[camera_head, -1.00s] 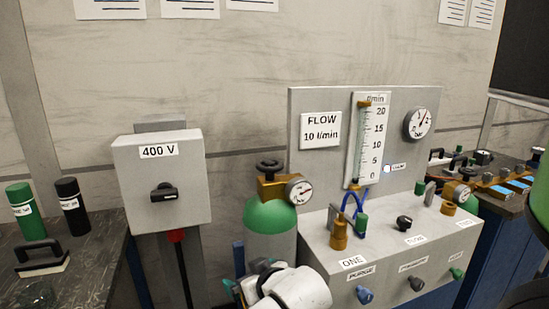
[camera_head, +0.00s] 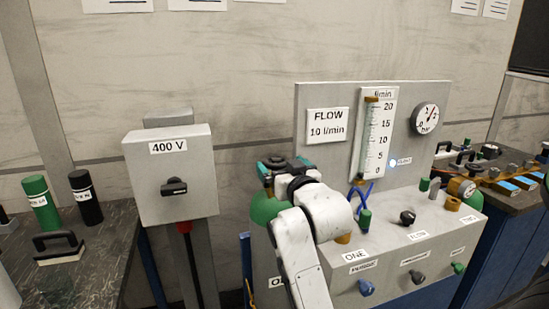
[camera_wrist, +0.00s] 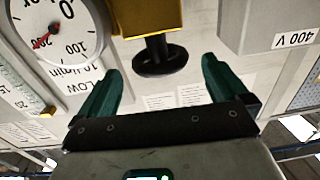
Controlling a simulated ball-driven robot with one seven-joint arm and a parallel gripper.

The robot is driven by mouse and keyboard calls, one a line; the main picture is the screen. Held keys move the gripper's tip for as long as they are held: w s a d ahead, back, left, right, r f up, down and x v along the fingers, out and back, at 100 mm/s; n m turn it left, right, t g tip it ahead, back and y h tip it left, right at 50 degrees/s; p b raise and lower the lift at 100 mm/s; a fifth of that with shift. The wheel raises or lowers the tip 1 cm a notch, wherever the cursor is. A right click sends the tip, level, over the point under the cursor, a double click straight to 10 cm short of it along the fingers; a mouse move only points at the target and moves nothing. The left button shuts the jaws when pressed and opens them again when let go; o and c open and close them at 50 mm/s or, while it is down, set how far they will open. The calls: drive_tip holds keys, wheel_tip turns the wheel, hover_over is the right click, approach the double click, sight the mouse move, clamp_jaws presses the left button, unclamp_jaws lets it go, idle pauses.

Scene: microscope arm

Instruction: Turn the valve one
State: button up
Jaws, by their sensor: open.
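In the wrist view a black handwheel (camera_wrist: 158,60) on a short stem sticks out of a brass valve block (camera_wrist: 150,17). My gripper (camera_wrist: 161,70) is open, with one green finger on each side of the handwheel and visible gaps between. In the head view my gripper (camera_head: 282,165) is over the top of the green gas cylinder (camera_head: 262,207) and hides the handwheel and most of the brass block. A label reading ONE (camera_head: 356,255) is on the grey console. Another label, partly hidden by my arm, is low on the cylinder.
A dial gauge (camera_wrist: 55,30) is close beside the brass block. A 400 V switch box (camera_head: 170,175) stands to the left. The grey console (camera_head: 400,255) with knobs and a flow tube (camera_head: 377,135) is close on the right.

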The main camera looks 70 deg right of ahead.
sight(274, 157)
drive_tip(key=x, duration=0.5)
drive_tip(key=shift+w+d, duration=0.2)
drive_tip(key=shift+w, duration=0.1)
drive_tip(key=c, duration=1)
drive_tip(key=shift+o, duration=0.2)
drive_tip(key=shift+f, duration=0.1)
drive_tip(key=shift+f+m+g+h+b, duration=0.1)
drive_tip(key=shift+m+g+h+b, duration=0.5)
drive_tip(key=shift+m+g+h, duration=0.35)
drive_tip(key=shift+s+d+m+g+h+b, duration=0.15)
drive_tip(key=shift+m+g+h+b, duration=0.25)
drive_tip(key=shift+m+g, duration=0.4)
